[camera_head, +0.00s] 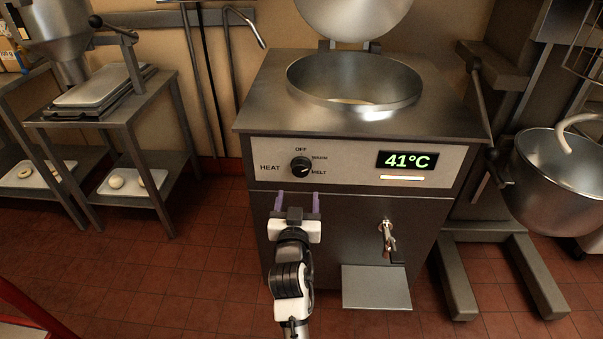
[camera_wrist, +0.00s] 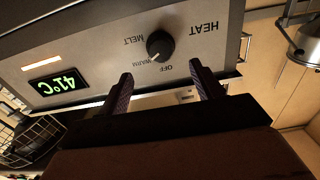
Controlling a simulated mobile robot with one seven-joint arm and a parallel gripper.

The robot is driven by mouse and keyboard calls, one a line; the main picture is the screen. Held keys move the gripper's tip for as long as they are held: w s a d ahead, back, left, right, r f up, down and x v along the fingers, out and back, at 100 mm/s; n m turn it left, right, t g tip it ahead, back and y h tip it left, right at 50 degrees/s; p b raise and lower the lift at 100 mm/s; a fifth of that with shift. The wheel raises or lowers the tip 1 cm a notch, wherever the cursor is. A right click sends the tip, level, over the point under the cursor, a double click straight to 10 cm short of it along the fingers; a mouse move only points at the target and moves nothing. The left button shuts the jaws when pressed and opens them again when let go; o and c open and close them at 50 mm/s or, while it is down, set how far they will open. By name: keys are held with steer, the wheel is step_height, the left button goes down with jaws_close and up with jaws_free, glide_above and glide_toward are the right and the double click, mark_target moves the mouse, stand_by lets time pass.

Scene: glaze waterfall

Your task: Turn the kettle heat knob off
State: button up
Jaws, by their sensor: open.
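The heat knob (camera_head: 301,167) is a round black dial on the kettle's pale front panel (camera_head: 345,165), with HEAT to its left and OFF, WARM and MELT around it.
A spout handle (camera_head: 387,237) and a small shelf (camera_head: 376,287) stick out from the kettle front at right. A mixer bowl (camera_head: 560,180) stands at right, a steel rack (camera_head: 110,110) at left. The tiled floor left of my arm is clear.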

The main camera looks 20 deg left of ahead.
mark_target(301, 172)
steer(key=p+x, duration=0.1)
steer(key=x, duration=0.8)
steer(key=shift+p, duration=0.4)
steer(key=c, duration=1)
steer(key=shift+n, duration=0.4)
steer(key=n+p, duration=0.3)
steer(key=n, duration=0.2)
steer(key=shift+w+d+r+n, duration=0.1)
steer(key=shift+n, duration=0.2)
steer(key=n+p, duration=0.3)
steer(key=n, duration=0.2)
steer(key=shift+n, duration=0.4)
